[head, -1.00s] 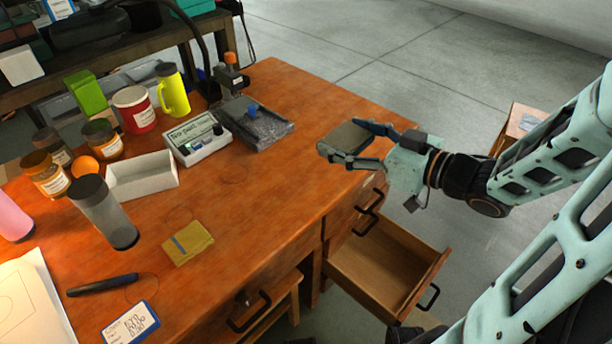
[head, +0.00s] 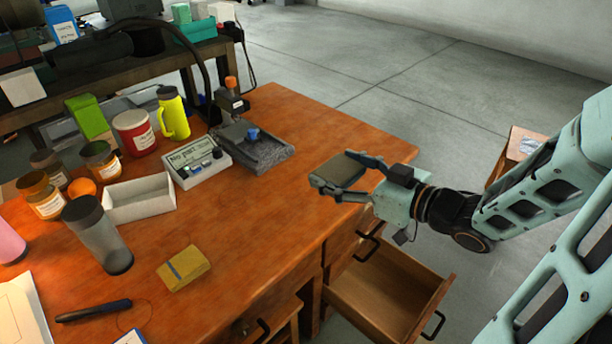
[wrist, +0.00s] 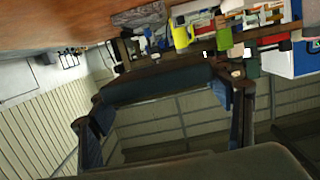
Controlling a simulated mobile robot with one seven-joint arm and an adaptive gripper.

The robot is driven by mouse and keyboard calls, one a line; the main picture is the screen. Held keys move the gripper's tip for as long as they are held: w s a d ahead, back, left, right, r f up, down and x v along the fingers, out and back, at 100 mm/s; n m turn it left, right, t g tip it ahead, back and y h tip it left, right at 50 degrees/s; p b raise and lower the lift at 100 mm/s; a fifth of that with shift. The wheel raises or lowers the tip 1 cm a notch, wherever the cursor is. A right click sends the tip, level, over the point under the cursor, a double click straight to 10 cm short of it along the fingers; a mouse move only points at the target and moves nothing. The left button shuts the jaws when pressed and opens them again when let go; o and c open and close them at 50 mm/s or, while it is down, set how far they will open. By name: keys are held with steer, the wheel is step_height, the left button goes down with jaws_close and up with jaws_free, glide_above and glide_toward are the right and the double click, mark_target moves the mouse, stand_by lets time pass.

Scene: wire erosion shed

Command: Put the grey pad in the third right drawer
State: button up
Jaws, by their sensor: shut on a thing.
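A grey pad (head: 338,171) is held between the fingers of my gripper (head: 352,178), above the right edge of the orange-brown wooden desk (head: 262,215) in the head view. In the wrist view, a dark slab (wrist: 215,163) fills the bottom edge, close to the camera. An open drawer (head: 385,295) juts out from the desk's right side, below and to the right of my gripper. Its bare wooden floor shows, and nothing is seen inside. Closed drawer fronts with dark handles (head: 367,246) sit above it, partly hidden.
On the desk stand a yellow-brown pad (head: 184,268), a grey cylinder (head: 98,236), a white open box (head: 140,199), a white instrument (head: 197,163) and a dark stone-based stand (head: 257,149). A small wooden piece (head: 517,150) stands at right. Grey floor beyond is clear.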

steer(key=shift+w+a+p, duration=0.3)
steer(key=shift+p, duration=0.05)
steer(key=b, duration=0.7)
glide_above(306, 185)
steer(key=f, duration=0.9)
steer(key=shift+s, duration=0.25)
steer(key=shift+w+f+b, duration=0.2)
steer(key=shift+f+b, duration=0.6)
steer(key=shift+f, duration=0.65)
steer(key=shift+f, duration=0.15)
steer(key=o, duration=1.4)
steer(key=shift+f, duration=0.1)
steer(key=shift+f+b, duration=0.15)
steer(key=shift+b, duration=0.4)
